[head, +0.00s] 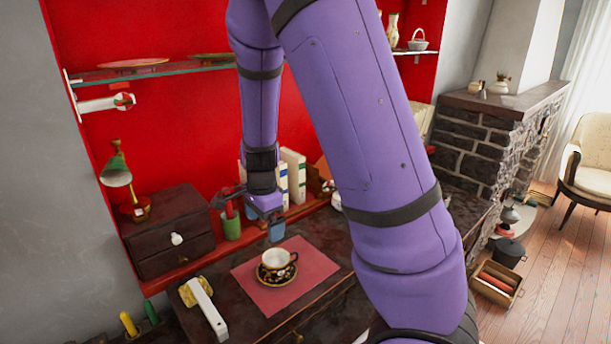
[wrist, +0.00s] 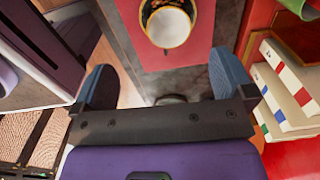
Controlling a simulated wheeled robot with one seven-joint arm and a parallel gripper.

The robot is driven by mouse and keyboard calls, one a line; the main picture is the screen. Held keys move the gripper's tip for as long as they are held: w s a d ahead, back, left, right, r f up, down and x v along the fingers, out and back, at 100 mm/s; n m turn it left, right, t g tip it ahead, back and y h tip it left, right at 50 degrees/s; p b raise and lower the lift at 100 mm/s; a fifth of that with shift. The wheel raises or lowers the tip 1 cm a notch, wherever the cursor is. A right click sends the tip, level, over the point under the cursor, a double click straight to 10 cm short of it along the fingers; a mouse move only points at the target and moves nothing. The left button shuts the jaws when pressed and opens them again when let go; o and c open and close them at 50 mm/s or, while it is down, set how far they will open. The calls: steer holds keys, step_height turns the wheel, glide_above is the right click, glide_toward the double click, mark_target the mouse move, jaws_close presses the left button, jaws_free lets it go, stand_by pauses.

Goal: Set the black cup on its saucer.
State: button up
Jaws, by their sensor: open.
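The black cup (head: 275,259), with a pale inside and gold trim, appears upright on its black and gold saucer (head: 286,278) on a red mat. In the wrist view the cup (wrist: 168,24) shows from above at the top edge, with a dark, gold-patterned rim around the white inside; I cannot tell there how much is saucer. My gripper (head: 265,225) is open and empty above and behind the cup, apart from it. Its two blue fingers stand wide apart in the wrist view (wrist: 165,84), with the cup beyond their tips.
The red mat (head: 316,263) lies on a dark tabletop. A white-handled brass object (head: 207,308) lies left of it. A dark drawer box (head: 168,238), a green cup (head: 231,227) and several books (head: 294,175) stand behind. A glass shelf (head: 160,72) runs along the red wall.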

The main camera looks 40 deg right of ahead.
steer(key=s+a+r+n+t, duration=0.3)
steer(key=s+r+n+t, duration=0.2)
steer(key=s+r+n, duration=1.3)
steer(key=v, duration=0.7)
steer(key=shift+s+r, duration=0.25)
steer(key=shift+s, duration=0.1)
